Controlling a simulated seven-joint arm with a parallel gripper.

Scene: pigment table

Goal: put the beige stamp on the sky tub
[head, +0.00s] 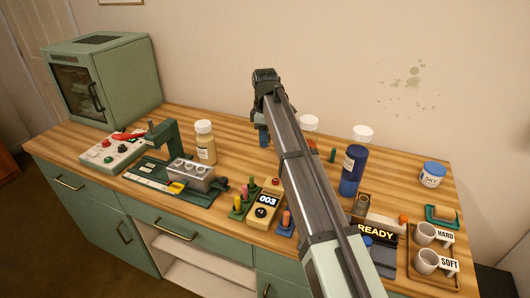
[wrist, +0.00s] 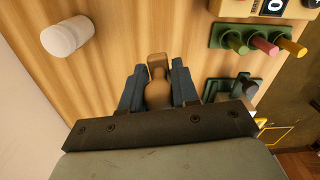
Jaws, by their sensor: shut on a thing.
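The beige stamp (wrist: 157,92) is between the two blue fingers of my gripper (wrist: 158,88) in the wrist view, its wider block end pointing away from the palm. In the head view my gripper (head: 263,136) is over the back middle of the table, and the stamp cannot be made out there. I cannot tell whether the stamp touches the wood. The sky tub (head: 432,181), a small white tub with a blue lid and a "SKY" label, stands at the right of the table, far from my gripper. Its lid top looks bare.
A tall blue bottle (head: 352,172) with a white cap stands between my gripper and the tub. Another white-capped bottle (head: 309,123) is partly behind my arm. A green rack of colored pegs (wrist: 258,41) is near the stamp. Cups (head: 427,261) stand at front right.

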